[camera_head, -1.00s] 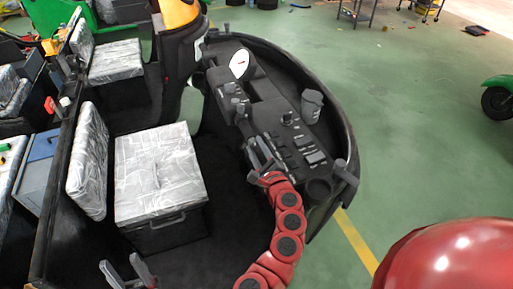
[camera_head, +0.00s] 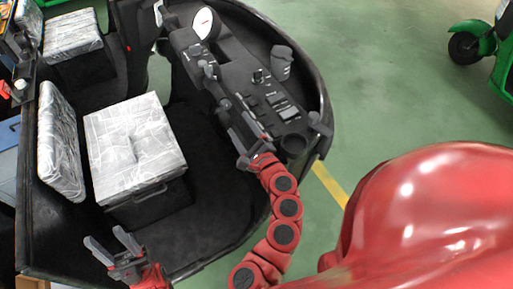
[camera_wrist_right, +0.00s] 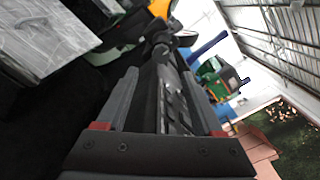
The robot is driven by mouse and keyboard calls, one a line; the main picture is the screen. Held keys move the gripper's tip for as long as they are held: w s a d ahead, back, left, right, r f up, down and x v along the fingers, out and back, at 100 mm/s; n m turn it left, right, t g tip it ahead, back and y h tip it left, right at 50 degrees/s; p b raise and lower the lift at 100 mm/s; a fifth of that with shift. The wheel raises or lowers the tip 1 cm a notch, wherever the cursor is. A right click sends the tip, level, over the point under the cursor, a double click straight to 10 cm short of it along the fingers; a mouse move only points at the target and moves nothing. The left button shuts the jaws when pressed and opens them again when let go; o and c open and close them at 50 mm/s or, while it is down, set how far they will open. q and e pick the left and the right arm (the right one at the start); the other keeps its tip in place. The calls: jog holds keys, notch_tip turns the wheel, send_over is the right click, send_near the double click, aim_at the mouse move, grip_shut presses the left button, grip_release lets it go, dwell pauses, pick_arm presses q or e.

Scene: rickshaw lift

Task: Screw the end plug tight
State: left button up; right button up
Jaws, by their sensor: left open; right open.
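I cannot pick out the end plug with certainty in either view. The dark dashboard (camera_head: 262,88) of the rickshaw holds a round white gauge (camera_head: 203,22), switches and grey bar-like handles. One grey handle (camera_head: 318,126) stands at its near right end. My right gripper (camera_head: 240,124) is open over the near left edge of the dashboard. In the right wrist view, its fingers (camera_wrist_right: 160,75) are apart, with the dashboard and a dark rounded knob (camera_wrist_right: 160,51) seen beyond and between them. My left gripper (camera_head: 112,244) is open and empty at the lower left, in front of the seat.
A grey plastic-wrapped seat (camera_head: 132,147) on a black box is left of the dashboard, with its backrest (camera_head: 60,140) behind. A grey cup-like part (camera_head: 281,62) sits on the dashboard. Green floor (camera_head: 385,90) lies open to the right; a green vehicle (camera_head: 490,45) stands farther right.

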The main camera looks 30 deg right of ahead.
jog(key=s+p, duration=0.4)
jog(key=s, duration=0.5)
jog(key=shift+s+d+p, duration=0.15)
jog(key=shift+p, duration=0.15)
